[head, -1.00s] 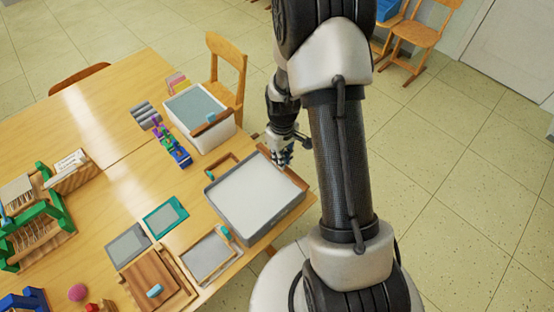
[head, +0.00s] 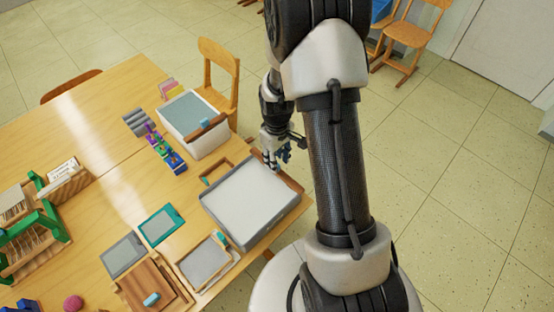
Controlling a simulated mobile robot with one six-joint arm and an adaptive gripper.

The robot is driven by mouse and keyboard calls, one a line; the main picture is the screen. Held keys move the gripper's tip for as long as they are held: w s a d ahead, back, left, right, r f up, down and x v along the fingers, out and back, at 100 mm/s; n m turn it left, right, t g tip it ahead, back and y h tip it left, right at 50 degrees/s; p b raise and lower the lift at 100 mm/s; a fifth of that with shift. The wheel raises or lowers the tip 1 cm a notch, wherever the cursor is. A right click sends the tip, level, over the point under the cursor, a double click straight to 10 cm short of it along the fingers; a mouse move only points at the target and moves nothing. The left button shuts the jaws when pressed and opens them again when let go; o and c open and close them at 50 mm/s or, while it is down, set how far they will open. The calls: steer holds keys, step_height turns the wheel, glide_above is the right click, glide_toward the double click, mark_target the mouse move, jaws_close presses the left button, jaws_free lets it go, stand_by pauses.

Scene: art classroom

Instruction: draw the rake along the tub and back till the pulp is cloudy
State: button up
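A wide, shallow grey tub (head: 228,238) with a pale, flat-looking surface inside stands at the table's right edge. A brown wooden bar (head: 291,179) lies along its far right end; I cannot tell whether it is the rake or part of the tub. A deeper white tub (head: 209,148) holds blue-grey liquid behind it. A wooden bar with a teal block (head: 205,133), rake-like, rests across its right side. My gripper (head: 276,163) points down at the far end of the grey tub, near the brown bar. Its fingers are too small to show a grip or contact.
A small wooden frame (head: 215,164) lies between the tubs. A teal-rimmed screen (head: 161,225), a grey panel (head: 123,254) and a wooden-framed tray (head: 207,260) lie nearer. A wooden chair (head: 220,70) stands behind the white tub. Floor is open to the right.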

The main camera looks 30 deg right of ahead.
step_height(320, 180, up, 11)
stand_by(0.3)
steer(key=shift+f, duration=0.1)
steer(key=s+a+r+m+t, duration=0.1)
steer(key=s+a+r, duration=0.25)
steer(key=r, duration=0.35)
steer(key=s+a+r+t, duration=0.1)
steer(key=s+a+r, duration=0.25)
steer(key=r, duration=0.25)
steer(key=s+a+r+m+t, duration=0.1)
steer(key=s+a+r, duration=0.1)
steer(key=s, duration=0.4)
steer(key=s+a+r+m+t, duration=0.1)
steer(key=s+a+r, duration=0.1)
steer(key=s, duration=0.5)
steer(key=shift+r+t, duration=0.3)
steer(key=shift+r, duration=0.6)
